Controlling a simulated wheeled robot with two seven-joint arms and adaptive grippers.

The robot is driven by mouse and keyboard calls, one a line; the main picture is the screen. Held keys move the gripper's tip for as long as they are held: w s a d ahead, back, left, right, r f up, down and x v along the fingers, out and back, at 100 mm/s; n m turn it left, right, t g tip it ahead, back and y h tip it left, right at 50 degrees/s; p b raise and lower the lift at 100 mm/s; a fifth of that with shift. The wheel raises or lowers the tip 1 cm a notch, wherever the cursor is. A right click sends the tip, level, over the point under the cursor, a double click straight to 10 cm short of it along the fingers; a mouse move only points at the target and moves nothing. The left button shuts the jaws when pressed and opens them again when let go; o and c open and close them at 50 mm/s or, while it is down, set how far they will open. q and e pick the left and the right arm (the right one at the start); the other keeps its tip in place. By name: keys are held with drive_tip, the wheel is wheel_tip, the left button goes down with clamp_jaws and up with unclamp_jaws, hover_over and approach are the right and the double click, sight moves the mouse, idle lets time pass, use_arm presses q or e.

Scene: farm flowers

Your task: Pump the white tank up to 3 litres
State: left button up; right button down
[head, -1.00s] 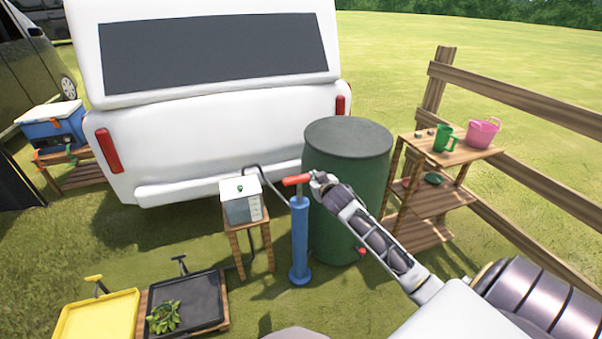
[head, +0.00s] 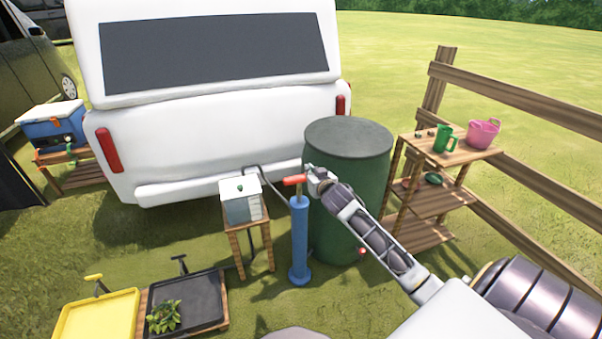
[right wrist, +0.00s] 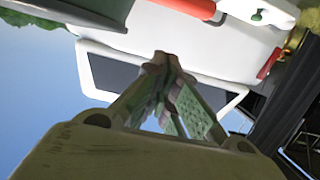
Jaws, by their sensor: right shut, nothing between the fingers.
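The white tank (head: 241,206) stands on a small wooden stool. It has a green knob on top and a scale strip on its right side; the level is too small to read. The blue pump (head: 299,240) stands upright on the grass to its right, with a red T-handle (head: 294,180) low on top. My right gripper (head: 311,170) is at the right end of the handle, shut and empty; I cannot tell if it touches it. In the right wrist view its fingertips (right wrist: 166,60) meet, with the tank (right wrist: 268,12) at the top right. My left gripper is not in view.
A dark green barrel (head: 349,150) stands close behind the pump and my right arm. A dark hose (head: 268,181) runs between tank and pump. A white caravan (head: 220,150) is behind, and a wooden shelf (head: 425,200) stands at right. Trays (head: 97,318) lie at front left.

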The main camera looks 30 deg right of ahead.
drive_tip(key=shift+w, duration=0.15)
drive_tip(key=b, duration=0.2)
hover_over(299, 179)
drive_tip(key=shift+f, duration=1.2)
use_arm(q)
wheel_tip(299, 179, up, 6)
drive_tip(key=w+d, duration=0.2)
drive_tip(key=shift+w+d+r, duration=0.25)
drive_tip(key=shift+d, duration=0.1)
use_arm(e)
drive_tip(key=shift+s+d+f, duration=0.1)
drive_tip(key=shift+d+f, duration=0.1)
drive_tip(key=shift+f, duration=0.85)
drive_tip(key=shift+s+d+f, duration=0.1)
drive_tip(key=shift+d+f, duration=0.1)
drive_tip(key=shift+f, duration=0.8)
use_arm(q)
drive_tip(key=shift+b, duration=0.3)
use_arm(e)
drive_tip(key=shift+f, duration=0.1)
